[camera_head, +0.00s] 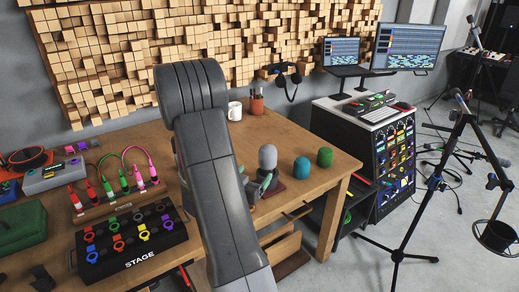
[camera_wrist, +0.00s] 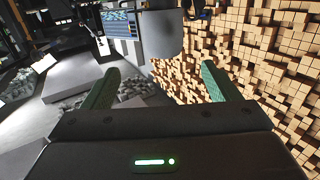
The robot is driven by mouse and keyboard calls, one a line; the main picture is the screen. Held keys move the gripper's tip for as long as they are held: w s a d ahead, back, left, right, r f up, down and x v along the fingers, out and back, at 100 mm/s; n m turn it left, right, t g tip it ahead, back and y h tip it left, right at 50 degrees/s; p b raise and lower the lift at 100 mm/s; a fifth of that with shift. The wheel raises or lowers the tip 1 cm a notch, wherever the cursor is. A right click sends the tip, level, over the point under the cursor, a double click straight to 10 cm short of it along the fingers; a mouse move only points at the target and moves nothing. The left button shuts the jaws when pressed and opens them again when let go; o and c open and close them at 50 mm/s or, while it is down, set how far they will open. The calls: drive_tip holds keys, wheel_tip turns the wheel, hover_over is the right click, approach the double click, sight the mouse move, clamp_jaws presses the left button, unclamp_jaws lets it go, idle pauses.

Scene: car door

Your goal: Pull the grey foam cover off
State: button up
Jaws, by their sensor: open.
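The grey foam cover (camera_head: 267,156) is a rounded cap standing upright on the wooden table, just right of my arm in the head view. In the wrist view the grey cover (camera_wrist: 160,35) is at the top middle, beyond the gap between the fingertips, its upper part cut off by the frame. My gripper (camera_wrist: 162,80) is open and empty, with one green finger on each side. In the head view my gripper (camera_head: 262,184) is low beside the cover, partly hidden by my arm. What the cover sits on is largely hidden.
A teal cover (camera_head: 301,168) and a green cover (camera_head: 325,157) stand close to the right. A white mug (camera_head: 235,111) and a pen cup (camera_head: 257,104) are behind. A black STAGE box (camera_head: 132,241) and coloured cables are at the left.

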sight(266, 158)
drive_tip(key=x, duration=0.4)
drive_tip(key=p+x, duration=0.1)
drive_tip(key=x, duration=0.3)
drive_tip(key=shift+w+r, duration=0.2)
drive_tip(key=shift+w, duration=0.1)
drive_tip(key=shift+a+p+x, duration=0.2)
drive_tip(key=shift+p+x, duration=0.8)
drive_tip(key=shift+x, duration=1.7)
drive_tip(key=shift+w+r, duration=0.1)
drive_tip(key=shift+r, duration=0.1)
drive_tip(key=shift+c, duration=0.4)
drive_tip(key=c, duration=1)
